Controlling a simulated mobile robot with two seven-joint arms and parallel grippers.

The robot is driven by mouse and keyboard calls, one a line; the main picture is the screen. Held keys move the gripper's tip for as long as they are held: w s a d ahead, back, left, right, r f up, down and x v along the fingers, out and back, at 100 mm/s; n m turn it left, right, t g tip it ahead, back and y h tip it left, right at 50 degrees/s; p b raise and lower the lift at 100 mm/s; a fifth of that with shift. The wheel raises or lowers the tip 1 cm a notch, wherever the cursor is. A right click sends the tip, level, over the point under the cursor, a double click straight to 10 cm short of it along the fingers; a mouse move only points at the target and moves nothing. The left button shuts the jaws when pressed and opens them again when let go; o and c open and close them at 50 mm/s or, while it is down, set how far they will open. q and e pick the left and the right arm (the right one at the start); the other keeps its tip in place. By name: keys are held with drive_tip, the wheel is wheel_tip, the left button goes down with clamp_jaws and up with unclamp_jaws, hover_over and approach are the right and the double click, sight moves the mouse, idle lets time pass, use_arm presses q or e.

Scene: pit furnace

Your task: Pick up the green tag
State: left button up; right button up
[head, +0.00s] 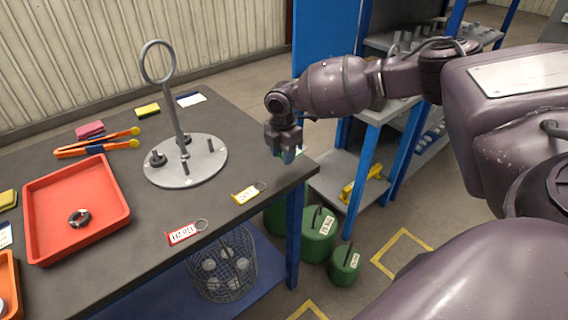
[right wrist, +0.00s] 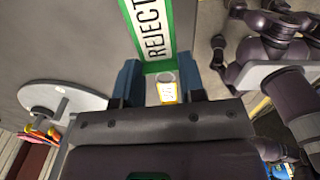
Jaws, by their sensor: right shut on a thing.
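The green tag (right wrist: 151,32) has a white face with the word REJECT and shows large in the right wrist view, reaching down between my right fingers. My right gripper (right wrist: 160,82) is shut on it. In the head view my right gripper (head: 286,154) points down at the right edge of the table, and only a small bit of green shows beside its fingertips. Most of the tag is hidden there. I cannot tell whether the tag touches the tabletop. My left gripper is not in view.
A yellow tag (head: 244,195) and a red tag (head: 184,234) lie along the table's near edge. A round grey stand (head: 203,174) with upright pins and a tall ring handle is left of my gripper. A red tray (head: 110,228) lies farther left. Blue shelving (head: 373,115) stands behind.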

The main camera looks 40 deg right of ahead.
wheel_tip(320, 180, up, 15)
drive_tip(key=p, duration=0.1)
